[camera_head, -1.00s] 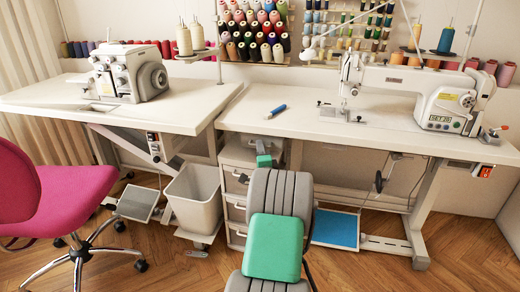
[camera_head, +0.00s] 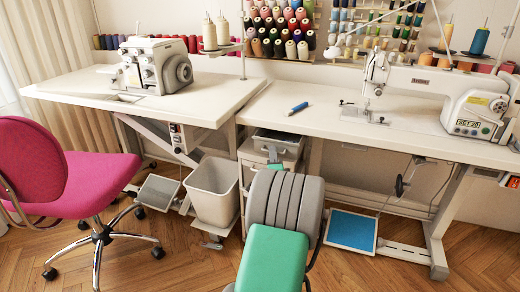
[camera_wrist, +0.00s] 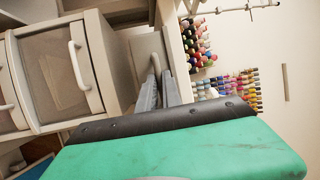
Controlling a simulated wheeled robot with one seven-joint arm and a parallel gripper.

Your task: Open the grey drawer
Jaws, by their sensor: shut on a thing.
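The grey drawer (camera_head: 292,153) is the top one in a pale unit under the right-hand table. In the head view it stands out from the unit, and part of its dark inside shows from above. My gripper (camera_wrist: 158,78) is shut on the drawer's handle in the wrist view, where the drawer (camera_wrist: 143,47) appears turned sideways. The lower drawers (camera_wrist: 45,75) in the wrist view are shut, with pale curved handles.
A pale waste bin (camera_head: 212,190) stands just left of the unit. A pink chair (camera_head: 60,180) is at the far left. A blue pedal (camera_head: 350,231) lies right of my arm. The table (camera_head: 330,128) overhangs the unit. Wooden floor (camera_head: 180,265) is clear in front.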

